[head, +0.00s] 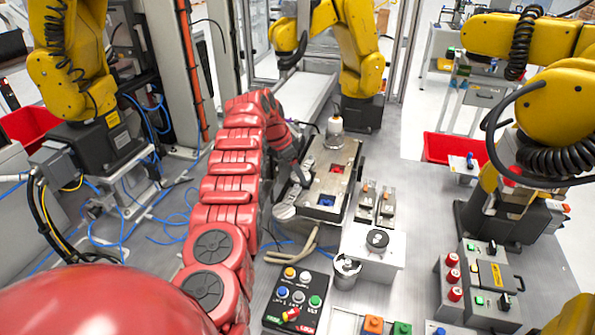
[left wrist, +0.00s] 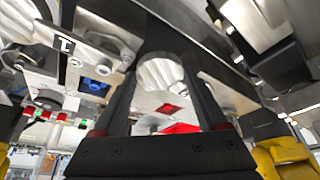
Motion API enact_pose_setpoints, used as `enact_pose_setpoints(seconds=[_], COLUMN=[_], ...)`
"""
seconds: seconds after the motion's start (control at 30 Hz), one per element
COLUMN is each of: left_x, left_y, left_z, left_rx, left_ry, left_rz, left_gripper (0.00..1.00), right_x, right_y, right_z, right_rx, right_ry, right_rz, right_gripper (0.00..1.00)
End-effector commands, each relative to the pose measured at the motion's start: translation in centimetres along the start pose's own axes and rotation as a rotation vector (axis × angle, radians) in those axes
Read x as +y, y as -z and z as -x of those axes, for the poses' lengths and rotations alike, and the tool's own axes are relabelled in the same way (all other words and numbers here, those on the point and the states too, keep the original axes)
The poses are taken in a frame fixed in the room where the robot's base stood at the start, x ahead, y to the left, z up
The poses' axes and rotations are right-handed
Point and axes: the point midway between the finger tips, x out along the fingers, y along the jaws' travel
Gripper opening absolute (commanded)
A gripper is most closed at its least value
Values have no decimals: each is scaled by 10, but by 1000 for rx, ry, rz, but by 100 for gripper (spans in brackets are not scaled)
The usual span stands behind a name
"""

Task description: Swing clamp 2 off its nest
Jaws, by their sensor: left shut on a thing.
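My red left arm reaches up and curls down to the left gripper (head: 301,182) at the left edge of the dark fixture (head: 318,212). In the left wrist view, a pale ribbed knob (left wrist: 160,76) is between the fingers of my left gripper (left wrist: 166,62), which is shut on it. I take it for the clamp 2 knob; no number shows on it. The fixture has a red nest (head: 337,169) and a blue nest (head: 326,200), both uncovered. A grey clamp (head: 285,212) juts out at its near left corner. In the head view the gripper hides the held knob. My right gripper is out of view.
A pale knob (head: 335,125) stands at the fixture's far end. A button box (head: 296,300) is in front. Yellow arms surround the bench.

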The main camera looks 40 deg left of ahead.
Motion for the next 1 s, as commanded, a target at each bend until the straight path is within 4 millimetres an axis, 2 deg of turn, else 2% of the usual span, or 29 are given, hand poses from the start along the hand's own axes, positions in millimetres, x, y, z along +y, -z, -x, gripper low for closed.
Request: enact_pose_setpoints(seconds=[0.17,0.2,0.33,0.6,0.77,0.83,0.97,1.0], left_x=[-1,-1,-1,0,-2,-1,-2,-2], left_y=[0,0,0,0,-1,-1,0,1], left_z=[0,0,0,1,12,23,64,79], left_rx=[-1,-1,-1,0,1,2,2,1], left_ry=[3,3,2,2,6,5,9,7], left_rz=[-3,-3,-2,-2,-3,-5,-2,-1], left_gripper=[0,77,100,100,100,100,100,100], right_x=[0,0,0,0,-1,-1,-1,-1], right_y=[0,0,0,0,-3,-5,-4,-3], right_z=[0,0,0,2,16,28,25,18], right_rx=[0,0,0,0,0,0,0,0], right_ry=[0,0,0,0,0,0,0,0], right_rz=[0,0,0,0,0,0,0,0], right_gripper=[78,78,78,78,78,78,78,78])
